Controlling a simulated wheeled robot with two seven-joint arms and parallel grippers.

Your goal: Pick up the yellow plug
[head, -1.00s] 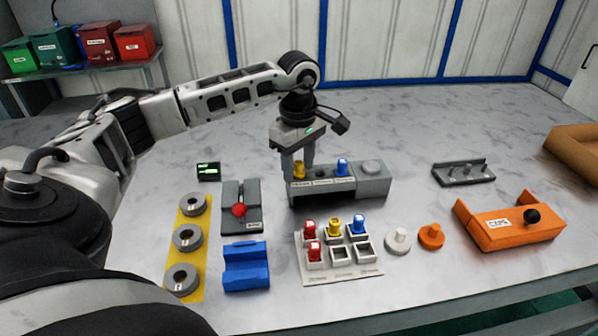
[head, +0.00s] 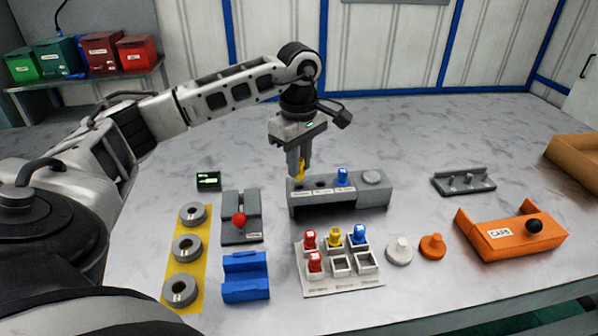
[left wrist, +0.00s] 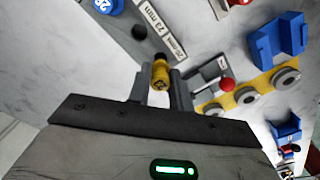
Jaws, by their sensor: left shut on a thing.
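My left gripper (head: 299,168) is shut on a yellow plug (head: 301,171) above the left end of a grey block (head: 340,203). The plug's lower end is right over the block's left hole; I cannot tell the exact gap. The left wrist view shows the yellow plug (left wrist: 160,77) between the two fingers. A blue plug (head: 343,176) stands in the block, and the block's middle hole is empty. Another yellow plug (head: 334,236) stands in a white tray (head: 342,286). My right gripper is not in view.
The tray also holds red plugs (head: 315,261) and a blue plug (head: 359,234). A red-knobbed grey fixture (head: 243,228), a blue cradle (head: 246,283) and a yellow strip with grey rings (head: 187,247) lie left. An orange part (head: 508,239) is right. Table behind the block is clear.

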